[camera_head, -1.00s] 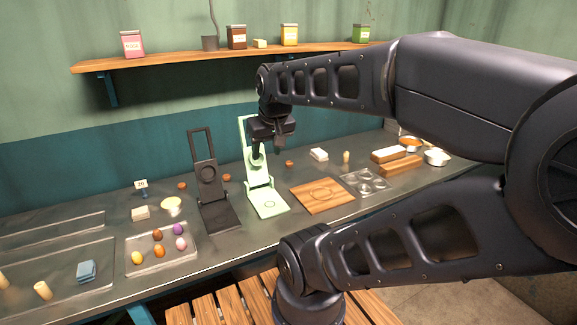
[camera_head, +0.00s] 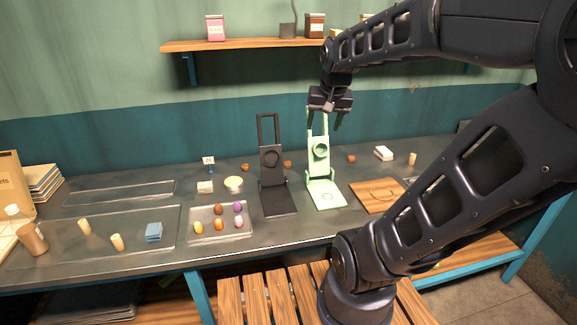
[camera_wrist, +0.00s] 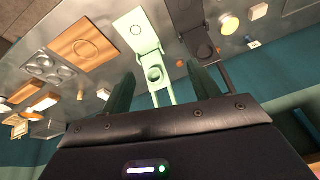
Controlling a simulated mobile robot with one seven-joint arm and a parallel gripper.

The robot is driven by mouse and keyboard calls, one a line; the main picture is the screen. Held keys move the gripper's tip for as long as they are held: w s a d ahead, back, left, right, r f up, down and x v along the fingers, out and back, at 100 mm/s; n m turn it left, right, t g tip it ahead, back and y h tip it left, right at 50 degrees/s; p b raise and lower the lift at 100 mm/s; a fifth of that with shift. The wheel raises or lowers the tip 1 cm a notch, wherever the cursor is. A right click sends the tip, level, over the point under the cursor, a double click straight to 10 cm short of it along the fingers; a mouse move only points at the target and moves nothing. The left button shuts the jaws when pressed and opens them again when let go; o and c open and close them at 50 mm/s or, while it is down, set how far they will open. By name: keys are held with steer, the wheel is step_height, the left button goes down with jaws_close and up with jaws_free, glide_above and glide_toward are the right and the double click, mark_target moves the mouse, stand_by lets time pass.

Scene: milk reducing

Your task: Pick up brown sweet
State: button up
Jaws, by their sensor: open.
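A brown sweet (camera_head: 218,210) lies at the back of a shallow clear tray (camera_head: 206,238) on the counter in the head view. A yellow sweet (camera_head: 199,227), an orange one (camera_head: 219,225), a purple one (camera_head: 237,207) and a pink one (camera_head: 239,222) share the tray. My gripper (camera_head: 338,121) is open and empty, to the right of the tray and well above it, by the top of a light green press (camera_head: 318,155). In the wrist view my gripper's fingers (camera_wrist: 160,72) are spread apart with the green press between them. The tray is not visible in the wrist view.
A black press (camera_head: 275,180) stands between the tray and the green press. A wooden board (camera_head: 378,196) lies to the right. Small brown round pieces (camera_head: 245,167) lie along the back. A shelf (camera_head: 245,45) hangs above.

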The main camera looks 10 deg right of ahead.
steer(key=w+m, duration=0.4)
steer(key=w, duration=1)
steer(key=m+g, duration=0.4)
steer(key=m, duration=0.7)
glide_above(288, 162)
step_height(288, 162, down, 24)
steer(key=f, duration=0.6)
steer(key=shift+w, duration=0.2)
steer(key=shift+s+f, duration=0.2)
steer(key=shift+f, duration=2.45)
steer(key=c, duration=1.1)
steer(key=shift+o, duration=0.2)
step_height(288, 162, up, 20)
